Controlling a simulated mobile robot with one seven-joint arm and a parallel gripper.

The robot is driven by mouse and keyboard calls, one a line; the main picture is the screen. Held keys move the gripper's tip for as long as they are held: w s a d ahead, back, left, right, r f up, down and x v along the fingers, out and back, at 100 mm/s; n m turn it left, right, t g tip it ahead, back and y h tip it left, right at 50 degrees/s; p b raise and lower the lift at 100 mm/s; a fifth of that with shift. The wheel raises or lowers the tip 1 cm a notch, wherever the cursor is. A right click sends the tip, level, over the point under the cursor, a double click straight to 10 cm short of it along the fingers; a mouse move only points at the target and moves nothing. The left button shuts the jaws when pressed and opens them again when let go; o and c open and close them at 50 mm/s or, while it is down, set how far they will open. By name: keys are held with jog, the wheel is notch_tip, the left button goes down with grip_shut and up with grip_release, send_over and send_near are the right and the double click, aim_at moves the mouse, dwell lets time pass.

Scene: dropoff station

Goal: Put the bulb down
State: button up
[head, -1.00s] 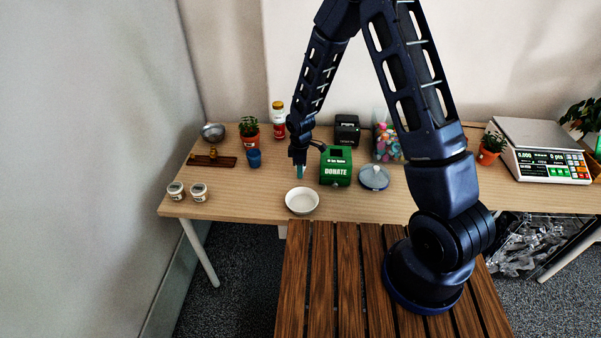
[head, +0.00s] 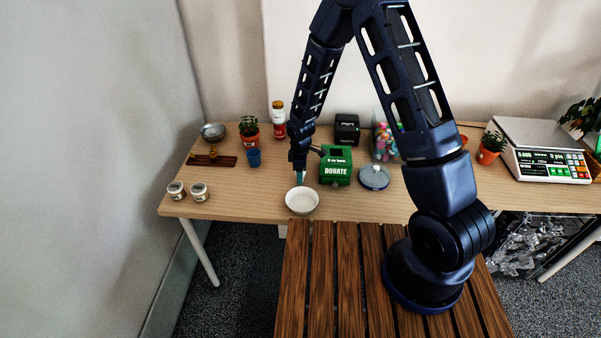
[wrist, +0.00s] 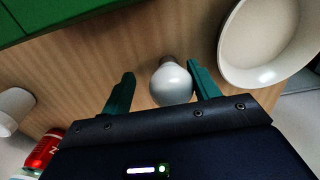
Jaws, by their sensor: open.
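In the wrist view a white bulb (wrist: 171,84) with a grey base lies on the wooden table between the fingers of my gripper (wrist: 160,90). The two green fingers are apart, with a gap on the left of the bulb; the right finger is close beside it, and I cannot tell whether it touches. In the head view my gripper (head: 299,178) is low over the table, just behind the white bowl (head: 302,201). The bulb cannot be made out there. The bowl also shows right of the bulb in the wrist view (wrist: 262,45).
A blue cup (head: 254,158) and two small jars (head: 188,191) are to the left. The table (head: 240,195) is clear left of the bowl.

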notch_tip(320, 180, up, 12)
jog(key=shift+r, duration=0.15)
jog(key=shift+d+r, duration=0.15)
jog(key=shift+r, duration=0.1)
jog(key=s+d+r+m+t, duration=0.2)
jog(key=d+r+m, duration=0.6)
jog(key=d+r, duration=1.2)
jog(key=s+d+r+m+t, duration=0.1)
jog(key=s+d+r+m, duration=0.4)
jog(key=s+d, duration=0.2)
jog(key=s+d+r+m+t, duration=0.1)
jog(key=s+d+r+m, duration=0.4)
jog(key=s, duration=0.6)
jog(key=shift+d+r+t, duration=0.3)
jog(key=shift+d+r, duration=0.5)
jog(key=shift+d, duration=0.3)
